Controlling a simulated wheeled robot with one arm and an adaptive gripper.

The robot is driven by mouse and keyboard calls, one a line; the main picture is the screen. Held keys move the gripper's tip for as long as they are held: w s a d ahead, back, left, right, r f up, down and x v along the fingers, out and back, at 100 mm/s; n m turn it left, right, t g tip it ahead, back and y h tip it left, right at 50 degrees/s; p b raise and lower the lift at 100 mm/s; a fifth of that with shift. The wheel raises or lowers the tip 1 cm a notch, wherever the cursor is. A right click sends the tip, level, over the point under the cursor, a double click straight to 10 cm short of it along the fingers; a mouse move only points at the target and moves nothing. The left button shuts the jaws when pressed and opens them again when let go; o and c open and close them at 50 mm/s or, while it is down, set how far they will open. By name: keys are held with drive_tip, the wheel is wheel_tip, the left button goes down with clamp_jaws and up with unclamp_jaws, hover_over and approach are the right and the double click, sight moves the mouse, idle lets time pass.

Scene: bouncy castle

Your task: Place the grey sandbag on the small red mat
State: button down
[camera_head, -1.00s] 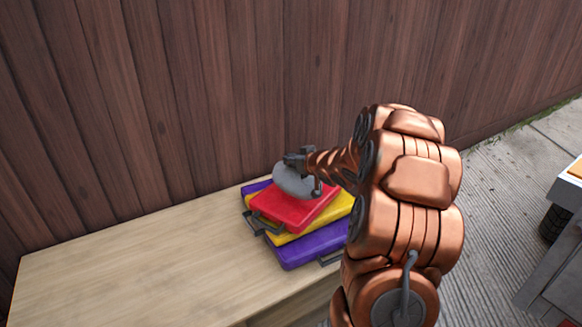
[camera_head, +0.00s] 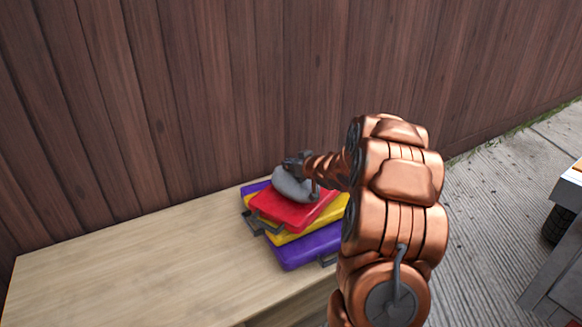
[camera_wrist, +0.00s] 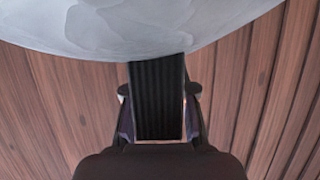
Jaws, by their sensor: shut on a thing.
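The grey sandbag (camera_head: 290,187) is at my gripper (camera_head: 297,165), over the back part of the small red mat (camera_head: 290,214). My gripper is shut on the sandbag. In the wrist view the sandbag (camera_wrist: 140,25) fills the top, and one dark finger (camera_wrist: 157,100) reaches up to it. The red mat lies on top of a yellow mat (camera_head: 289,237) and a purple mat (camera_head: 307,250). I cannot tell whether the sandbag touches the red mat.
The mats are stacked on a light wooden table (camera_head: 130,270), whose left part is bare. A brown plank wall (camera_head: 220,90) stands close behind. A grey cart (camera_head: 560,265) stands at the far right on the paved ground.

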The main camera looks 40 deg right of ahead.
drive_tip(key=shift+r, duration=0.1)
drive_tip(key=c, duration=0.9)
unclamp_jaws()
drive_tip(key=shift+c, duration=0.2)
drive_tip(key=shift+s+r, duration=0.2)
drive_tip(key=shift+s, duration=0.15)
drive_tip(key=p+v, duration=0.3)
drive_tip(key=v, duration=0.8)
drive_tip(key=shift+s+p, duration=0.2)
drive_tip(key=shift+p, duration=0.1)
drive_tip(key=shift+f, duration=0.1)
